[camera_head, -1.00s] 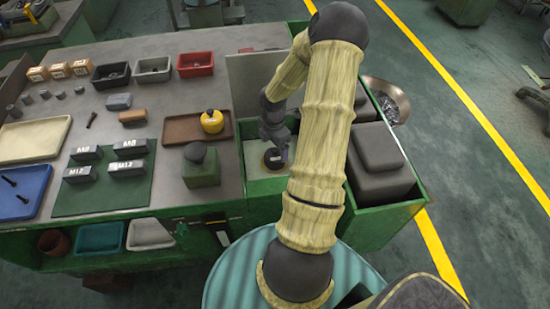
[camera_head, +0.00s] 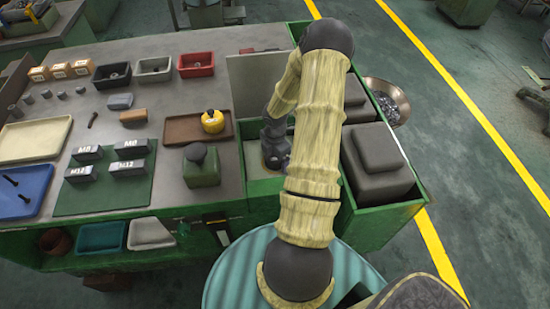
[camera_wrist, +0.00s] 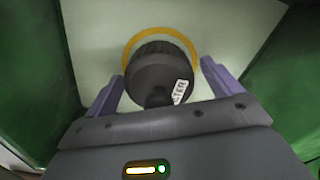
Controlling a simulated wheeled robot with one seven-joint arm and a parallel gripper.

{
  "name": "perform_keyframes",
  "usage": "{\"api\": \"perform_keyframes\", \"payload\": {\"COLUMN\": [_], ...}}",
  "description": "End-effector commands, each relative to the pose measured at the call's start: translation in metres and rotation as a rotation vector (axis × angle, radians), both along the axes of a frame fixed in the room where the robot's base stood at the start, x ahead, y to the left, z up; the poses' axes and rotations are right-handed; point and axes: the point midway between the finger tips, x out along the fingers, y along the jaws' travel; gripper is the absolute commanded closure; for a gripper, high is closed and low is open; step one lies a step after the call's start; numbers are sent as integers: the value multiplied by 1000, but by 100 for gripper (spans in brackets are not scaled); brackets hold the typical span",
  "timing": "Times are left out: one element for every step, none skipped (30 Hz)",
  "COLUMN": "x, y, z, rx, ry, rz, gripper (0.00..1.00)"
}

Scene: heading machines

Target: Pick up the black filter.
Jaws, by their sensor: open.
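The black filter (camera_wrist: 158,72) is a dark ribbed cylinder with a white label, seen from above in the wrist view. A yellow ring (camera_wrist: 186,36) shows around its far edge, against a pale floor between green walls. My gripper (camera_wrist: 163,88) is open, with one purple finger on each side of the filter and a gap visible at each side. In the head view my gripper (camera_head: 272,158) is down in the pale-floored green bay (camera_head: 262,184) at the bench's right end. My gripper and arm hide the filter there.
Green bay walls (camera_wrist: 40,80) stand close on both sides of my gripper. A grey box (camera_head: 377,165) sits in the bin to the right. A green block with a dark knob (camera_head: 202,170) and a brown tray (camera_head: 183,130) with a yellow pot (camera_head: 212,122) are left of the bay.

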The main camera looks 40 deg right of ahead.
Motion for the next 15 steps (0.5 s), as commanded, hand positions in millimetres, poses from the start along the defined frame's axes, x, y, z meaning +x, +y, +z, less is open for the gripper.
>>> {"api": "perform_keyframes", "payload": {"x": [0,0,0,0,0,1,1,1,1,1,1,1,1,1,1], "y": [0,0,0,1,1,1,1,1,1,1,1,1,1,1,1], "z": [0,0,0,0,0,0,0,0,0,0,0,0,0,0,0], "rx": [0,0,0,0,0,0,0,0,0,0,0,0,0,0,0], "ry": [0,0,0,0,0,0,0,0,0,0,0,0,0,0,0], "rz": [1,1,1,1,2,2,2,2,2,2,2,2,2,2,2], "gripper": [10,10,10,10,10,10,10,10,10,10,10,16,22,28,35]}}
